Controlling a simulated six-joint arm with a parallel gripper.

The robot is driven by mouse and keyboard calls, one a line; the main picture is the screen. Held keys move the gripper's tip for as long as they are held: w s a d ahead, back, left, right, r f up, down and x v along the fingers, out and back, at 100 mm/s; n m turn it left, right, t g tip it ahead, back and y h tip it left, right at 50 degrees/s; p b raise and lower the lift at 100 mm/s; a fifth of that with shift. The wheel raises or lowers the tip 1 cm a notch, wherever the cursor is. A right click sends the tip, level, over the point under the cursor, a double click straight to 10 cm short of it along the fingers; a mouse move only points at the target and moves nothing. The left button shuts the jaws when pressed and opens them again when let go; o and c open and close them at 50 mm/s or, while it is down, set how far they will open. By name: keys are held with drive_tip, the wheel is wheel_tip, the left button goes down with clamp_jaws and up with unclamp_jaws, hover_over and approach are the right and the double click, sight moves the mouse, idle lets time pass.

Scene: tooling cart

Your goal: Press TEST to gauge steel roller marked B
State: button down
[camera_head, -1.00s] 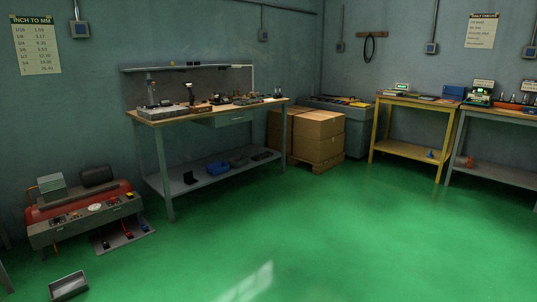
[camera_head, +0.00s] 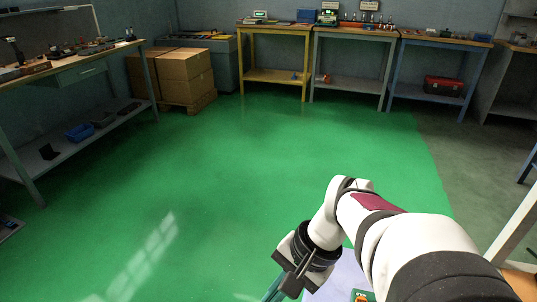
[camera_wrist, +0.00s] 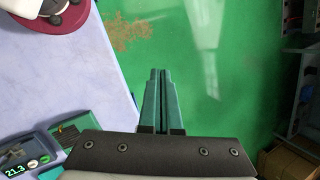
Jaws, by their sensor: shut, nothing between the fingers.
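My gripper (camera_wrist: 161,76) points away from the wrist camera, its two green fingers together and empty. In the head view my gripper (camera_head: 282,288) hangs at the bottom, beside a pale lilac top (camera_head: 340,280). The wrist view shows the same pale top (camera_wrist: 75,85) to the left, with the fingers over green floor past its edge. A blue-grey device (camera_wrist: 25,158) with a display reading 21.3 lies at lower left, next to a green device (camera_wrist: 80,127). I cannot make out a TEST button or a steel roller marked B.
A red round-based object (camera_wrist: 55,12) stands at the wrist view's upper left. In the head view, a yellow bench (camera_head: 275,76) and other benches line the far wall. Cardboard boxes (camera_head: 185,76) stand on a pallet, and a workbench (camera_head: 75,75) is at left. The central green floor is clear.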

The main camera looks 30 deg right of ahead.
drive_tip(key=d+f+m+t, duration=0.2)
drive_tip(key=d+m, duration=0.2)
drive_tip(key=d, duration=0.6)
drive_tip(key=d+f+m+t, duration=0.2)
drive_tip(key=d+m+t, duration=0.15)
drive_tip(key=d, duration=0.75)
drive_tip(key=s+d+f+m+t+h, duration=0.1)
drive_tip(key=s+d+f+m+h, duration=0.1)
drive_tip(key=s+d, duration=0.4)
drive_tip(key=s+d+f+m+t+h, duration=0.1)
drive_tip(key=s+d+f+m+h, duration=0.2)
drive_tip(key=s+d+m, duration=0.2)
drive_tip(key=s+d, duration=0.2)
drive_tip(key=d, duration=0.2)
drive_tip(key=shift+s+d+f, duration=0.3)
drive_tip(key=shift+f, duration=4.4)
drive_tip(key=shift+f, duration=0.1)
drive_tip(key=shift+f, duration=0.3)
